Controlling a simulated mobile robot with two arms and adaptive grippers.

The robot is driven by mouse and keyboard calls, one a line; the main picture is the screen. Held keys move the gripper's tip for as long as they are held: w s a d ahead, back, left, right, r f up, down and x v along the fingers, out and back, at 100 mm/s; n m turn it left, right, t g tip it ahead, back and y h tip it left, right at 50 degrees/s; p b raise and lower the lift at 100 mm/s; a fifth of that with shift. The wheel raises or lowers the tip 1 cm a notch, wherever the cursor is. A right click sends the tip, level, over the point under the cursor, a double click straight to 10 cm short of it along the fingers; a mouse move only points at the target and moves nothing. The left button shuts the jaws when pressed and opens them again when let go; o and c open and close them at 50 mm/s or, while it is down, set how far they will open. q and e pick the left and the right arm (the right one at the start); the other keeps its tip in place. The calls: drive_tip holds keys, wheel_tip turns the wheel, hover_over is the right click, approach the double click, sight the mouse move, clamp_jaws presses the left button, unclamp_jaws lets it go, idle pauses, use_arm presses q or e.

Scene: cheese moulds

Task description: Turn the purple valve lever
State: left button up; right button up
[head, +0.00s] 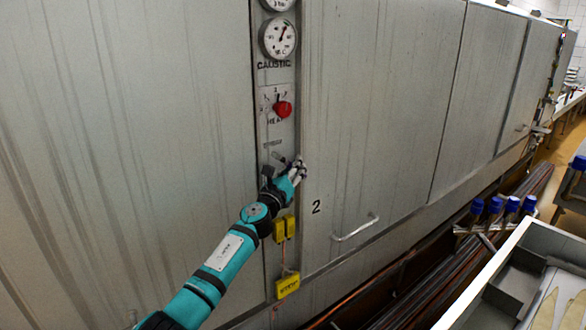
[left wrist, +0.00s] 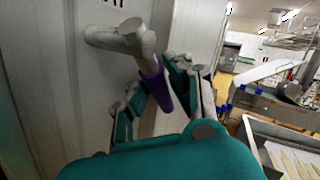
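The purple valve lever (left wrist: 154,88) shows in the left wrist view, hanging down and slightly right from a pale grey valve body (left wrist: 112,38) on the panel. My left gripper (left wrist: 152,98) is at the lever, with one finger on each side of it. The fingers stand apart, and the lever's lower end lies close to the right-hand finger; I cannot tell whether they touch. In the head view my left gripper (head: 298,170) is in front of the panel strip below the red knob, and the purple of the lever is hidden there. My right gripper is not in view.
Above are a red knob (head: 283,109) and a round gauge (head: 278,38). A door handle (head: 356,228) sticks out to the right. Blue-capped items (head: 494,206) and a grey tray (head: 492,268) stand at the right.

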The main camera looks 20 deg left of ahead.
use_arm(q)
drive_tip(key=shift+o, duration=0.6)
drive_tip(key=shift+s, duration=0.2)
drive_tip(key=v, duration=1.1)
drive_tip(key=shift+s, duration=0.3)
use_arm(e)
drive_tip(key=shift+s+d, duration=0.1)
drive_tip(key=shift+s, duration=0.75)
